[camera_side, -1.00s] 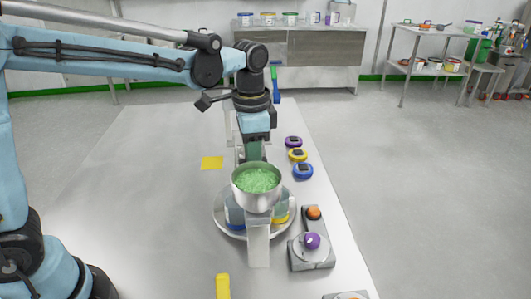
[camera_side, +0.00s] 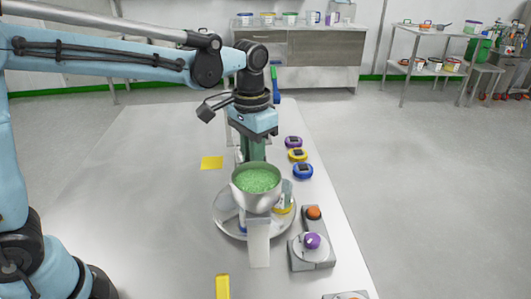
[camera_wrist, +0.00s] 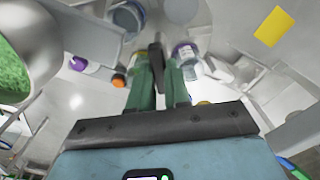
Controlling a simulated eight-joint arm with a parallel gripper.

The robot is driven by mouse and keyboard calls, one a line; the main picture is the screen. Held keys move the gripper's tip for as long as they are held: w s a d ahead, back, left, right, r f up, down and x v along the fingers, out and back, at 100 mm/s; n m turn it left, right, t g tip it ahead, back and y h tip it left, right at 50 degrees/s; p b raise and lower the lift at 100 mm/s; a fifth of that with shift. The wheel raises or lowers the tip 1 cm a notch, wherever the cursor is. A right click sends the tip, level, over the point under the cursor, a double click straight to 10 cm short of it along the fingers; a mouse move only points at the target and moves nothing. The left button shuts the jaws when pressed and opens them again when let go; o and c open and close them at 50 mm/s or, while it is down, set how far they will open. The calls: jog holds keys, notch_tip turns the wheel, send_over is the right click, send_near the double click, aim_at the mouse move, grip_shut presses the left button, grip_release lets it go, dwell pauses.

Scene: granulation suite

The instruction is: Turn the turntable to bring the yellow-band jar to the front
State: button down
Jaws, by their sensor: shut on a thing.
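The round silver turntable (camera_side: 222,225) stands on the table, partly hidden by a metal bowl. The yellow-band jar (camera_side: 283,208) shows on its right side, mostly behind the bowl. A blue-band jar (camera_side: 242,224) shows in part at the front left. In the wrist view a purple-topped jar (camera_wrist: 186,54) and a blue-rimmed jar (camera_wrist: 126,18) are near the fingers. My gripper (camera_wrist: 158,62) points down over the turntable, its green fingers shut on a dark upright piece (camera_wrist: 155,55), seemingly the turntable's handle. In the side view the bowl hides the fingertips.
The metal bowl of green granules (camera_side: 257,183) sits on a stand in front of the turntable. A device with a purple knob (camera_side: 311,241) and orange button is close on the right. Purple, yellow and blue timers (camera_side: 302,171) lie behind it.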

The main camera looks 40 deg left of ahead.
jog(key=shift+n, duration=1)
jog(key=c, duration=1.1)
grip_release()
notch_tip(320, 180, up, 12)
jog(key=shift+r, duration=0.1)
